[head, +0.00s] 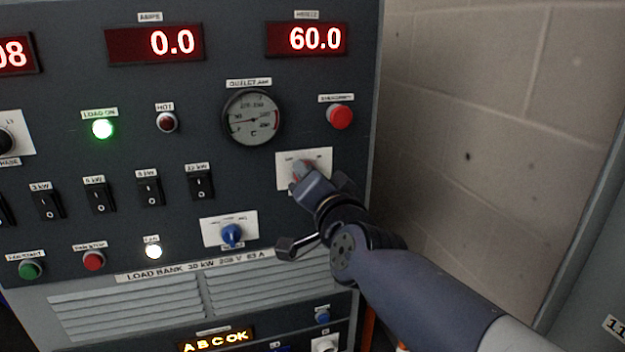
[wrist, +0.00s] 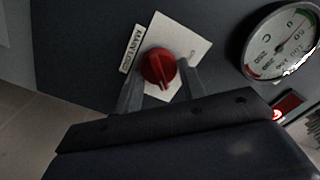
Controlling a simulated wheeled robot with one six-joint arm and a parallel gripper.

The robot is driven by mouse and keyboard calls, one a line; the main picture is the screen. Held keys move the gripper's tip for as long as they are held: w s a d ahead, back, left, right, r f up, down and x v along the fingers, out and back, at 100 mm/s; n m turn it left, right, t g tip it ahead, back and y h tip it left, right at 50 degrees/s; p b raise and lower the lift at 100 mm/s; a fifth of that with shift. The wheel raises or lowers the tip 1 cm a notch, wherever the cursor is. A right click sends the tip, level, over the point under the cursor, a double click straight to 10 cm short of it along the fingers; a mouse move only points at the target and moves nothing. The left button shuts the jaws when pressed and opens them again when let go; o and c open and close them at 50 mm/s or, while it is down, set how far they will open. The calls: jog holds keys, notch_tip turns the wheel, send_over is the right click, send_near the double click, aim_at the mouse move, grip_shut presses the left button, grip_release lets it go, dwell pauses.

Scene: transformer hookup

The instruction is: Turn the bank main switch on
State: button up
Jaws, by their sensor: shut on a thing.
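The bank main switch is a red rotary knob (wrist: 158,67) on a white plate (wrist: 185,45) in the wrist view. A label beside it appears to read "MAIN LOAD", but it is tilted and small. In the head view the plate (head: 318,160) sits on the right of the grey panel, below the red emergency button. My gripper (wrist: 160,80) is shut on the red knob, one finger on each side. In the head view my gripper (head: 303,172) covers most of the knob. The knob's exact pointing is hard to tell.
A round dial (head: 252,118) and a red emergency button (head: 340,116) are above the switch. A blue knob (head: 231,234) is at lower left, with several black rocker switches (head: 150,190) beyond. The green load-on lamp (head: 103,129) is lit. A block wall (head: 480,130) is to the right.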

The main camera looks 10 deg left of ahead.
jog(key=o, duration=0.9)
jog(key=shift+o, duration=0.2)
jog(key=p+v, duration=0.3)
jog(key=v, duration=0.7)
jog(key=shift+s+d+p, duration=0.2)
jog(key=shift+s+p, duration=0.15)
jog(key=shift+p, duration=0.05)
jog(key=b+x, duration=0.3)
jog(key=x, duration=0.8)
jog(key=shift+b, duration=0.4)
